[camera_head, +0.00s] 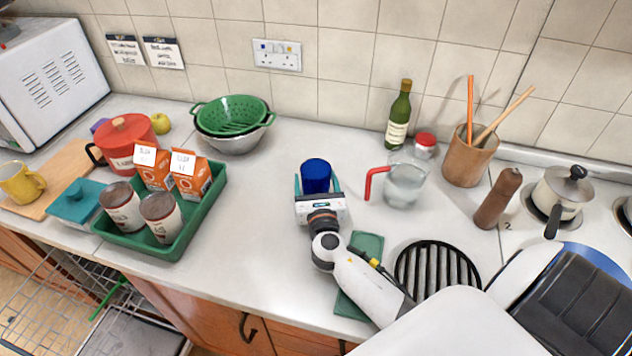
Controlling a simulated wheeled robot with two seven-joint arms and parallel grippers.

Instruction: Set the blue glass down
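The blue glass (316,174) is a dark blue, upright tumbler near the middle of the counter (265,215). My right gripper (317,186) reaches it from the front, with one teal finger on each side of the glass. The fingers appear closed against its sides. The gripper body hides the lower part of the glass, so I cannot tell whether its base touches the counter. My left gripper is not in view.
A glass jug with a red handle (404,185) stands close right of the glass. A green tray (185,236) with cartons and cans is left. A green cloth (366,246) and a black trivet (437,266) lie in front. Counter between tray and glass is clear.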

